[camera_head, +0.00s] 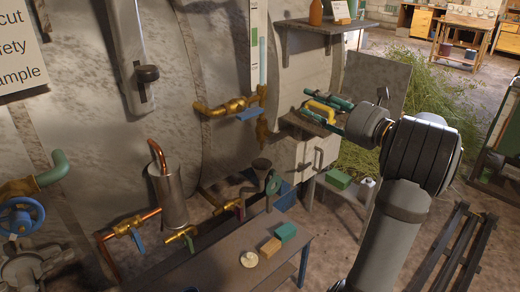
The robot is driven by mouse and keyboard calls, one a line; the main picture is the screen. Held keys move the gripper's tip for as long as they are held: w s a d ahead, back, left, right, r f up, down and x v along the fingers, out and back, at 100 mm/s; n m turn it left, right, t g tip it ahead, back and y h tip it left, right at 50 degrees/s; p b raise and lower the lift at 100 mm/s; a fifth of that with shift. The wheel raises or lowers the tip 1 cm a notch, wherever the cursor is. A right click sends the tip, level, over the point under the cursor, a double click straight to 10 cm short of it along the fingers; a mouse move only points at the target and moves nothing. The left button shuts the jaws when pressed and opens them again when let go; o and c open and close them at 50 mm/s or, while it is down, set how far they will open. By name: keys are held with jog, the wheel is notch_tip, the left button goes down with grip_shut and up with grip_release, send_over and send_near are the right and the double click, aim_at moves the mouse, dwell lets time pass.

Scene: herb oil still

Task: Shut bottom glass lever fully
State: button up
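The sight glass (262,62) is an upright pale blue tube on the large metal vessel. Below it is a brass valve fitting (235,106). A blue lever (248,114) lies roughly level across the lower part of this fitting, and I take it to be the bottom glass lever. My arm comes in from the lower right, with its dark wrist pointing left toward the fitting. My gripper (322,112) is small here and hard to separate from green and yellow items around it. It is well right of the blue lever, apart from it. Its finger opening is unclear.
A pale cabinet (308,155) stands right of the fitting, with a shelf (318,25) above it. A low bench (240,262) with green and tan blocks is in front. Other brass valves with blue (138,240) and green handles are at lower left.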

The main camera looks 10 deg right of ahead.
jog(key=n+y+b, duration=0.2)
jog(key=b, duration=0.1)
send_near(250, 114)
jog(key=s+d+r, duration=0.1)
jog(key=d+r, duration=0.1)
jog(key=d, duration=0.1)
jog(key=a+n+g, duration=0.1)
jog(key=a+n, duration=0.2)
jog(key=a, duration=0.1)
jog(key=w+a+f+n+h+p, duration=0.1)
jog(key=w+a+f+n+p, duration=0.1)
jog(key=w+n, duration=0.7)
jog(key=a+n+p, duration=0.1)
jog(key=n, duration=0.4)
jog(key=shift+w+t+h+p, duration=0.2)
jog(key=shift+t+h+p, duration=0.1)
jog(key=shift+p, duration=0.05)
jog(key=shift+a+f, duration=0.1)
jog(key=shift+c, duration=0.6)
jog(key=c, duration=0.7)
grip_shut()
